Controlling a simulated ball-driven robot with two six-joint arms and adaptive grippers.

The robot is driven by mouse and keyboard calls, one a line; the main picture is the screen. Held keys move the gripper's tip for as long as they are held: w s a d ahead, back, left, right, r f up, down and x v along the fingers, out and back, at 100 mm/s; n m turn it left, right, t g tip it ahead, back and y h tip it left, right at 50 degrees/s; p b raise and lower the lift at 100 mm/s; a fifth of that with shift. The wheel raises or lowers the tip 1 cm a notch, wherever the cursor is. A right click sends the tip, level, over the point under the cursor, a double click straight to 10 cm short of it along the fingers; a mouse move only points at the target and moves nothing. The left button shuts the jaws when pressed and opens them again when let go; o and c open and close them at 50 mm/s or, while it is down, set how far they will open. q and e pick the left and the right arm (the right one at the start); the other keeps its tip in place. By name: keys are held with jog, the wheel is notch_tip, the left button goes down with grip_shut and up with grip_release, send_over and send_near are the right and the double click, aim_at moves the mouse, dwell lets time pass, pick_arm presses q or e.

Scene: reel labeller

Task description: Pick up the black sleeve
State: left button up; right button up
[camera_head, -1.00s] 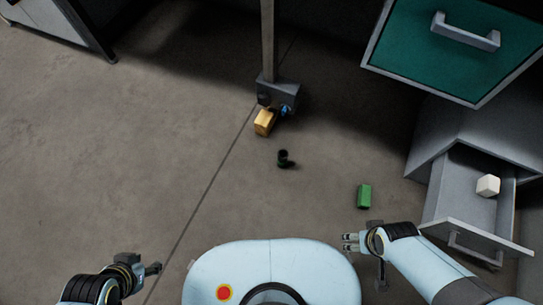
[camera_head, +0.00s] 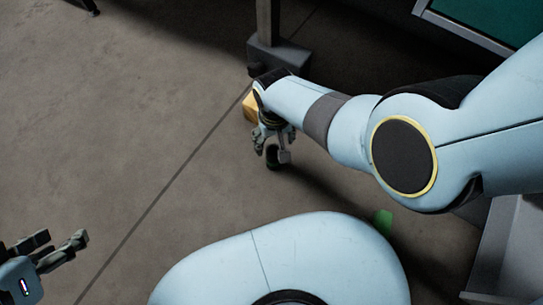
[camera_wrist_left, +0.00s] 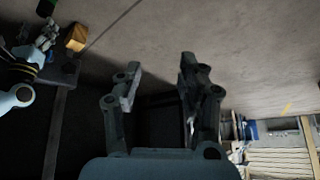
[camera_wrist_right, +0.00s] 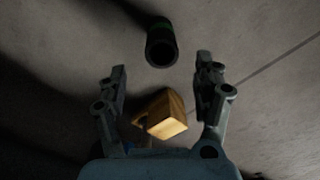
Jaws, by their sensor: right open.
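The black sleeve (camera_head: 272,163) stands on the floor in the head view, partly hidden by my right gripper (camera_head: 273,148). In the right wrist view the sleeve (camera_wrist_right: 161,48) is a dark, hollow cylinder with a dim green band, its open end facing the camera. It lies just beyond my right fingertips (camera_wrist_right: 161,72), roughly centred between them. The right gripper is open, with nothing between its fingers. My left gripper (camera_head: 62,243) is open and empty at the lower left of the head view, far from the sleeve. Its spread fingers show in the left wrist view (camera_wrist_left: 160,80).
A yellow block (camera_wrist_right: 163,115) lies close to the sleeve, partly hidden by my right arm in the head view (camera_head: 249,106). A grey post base (camera_head: 277,57) stands behind it. A green block (camera_head: 383,222) is partly hidden by my body. Floor to the left is clear.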

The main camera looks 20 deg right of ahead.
aim_at(274, 157)
notch_tip(274, 157, down, 2)
jog(key=shift+s+f+b, duration=0.1)
jog(key=shift+s+b, duration=0.05)
jog(key=shift+b, duration=0.4)
jog(key=shift+f+b, duration=0.55)
jog(key=shift+f, duration=0.15)
jog(key=shift+f+b, duration=0.45)
jog(key=shift+f, duration=0.1)
pick_arm(q)
jog(key=shift+f+t+b, duration=0.7)
jog(key=shift+f+t, duration=1.35)
jog(key=shift+t, duration=0.85)
pick_arm(e)
jog(key=shift+f, duration=0.85)
jog(key=shift+a+f+b, duration=0.15)
jog(key=shift+f+b, duration=0.6)
jog(key=shift+f, duration=0.1)
jog(key=shift+f+b, duration=0.75)
jog(key=shift+f, duration=0.15)
pick_arm(q)
jog(key=w+d+r+m+t+h, duration=0.1)
jog(key=w+r+t, duration=0.4)
jog(key=r, duration=0.4)
jog(key=w+d+r+m+t+h, duration=0.1)
jog(key=w+r+t, duration=0.3)
jog(key=r, duration=0.6)
jog(key=shift+w+d+r+t+h, duration=0.3)
jog(key=shift+w+d+t+h, duration=0.1)
jog(key=shift+w, duration=0.1)
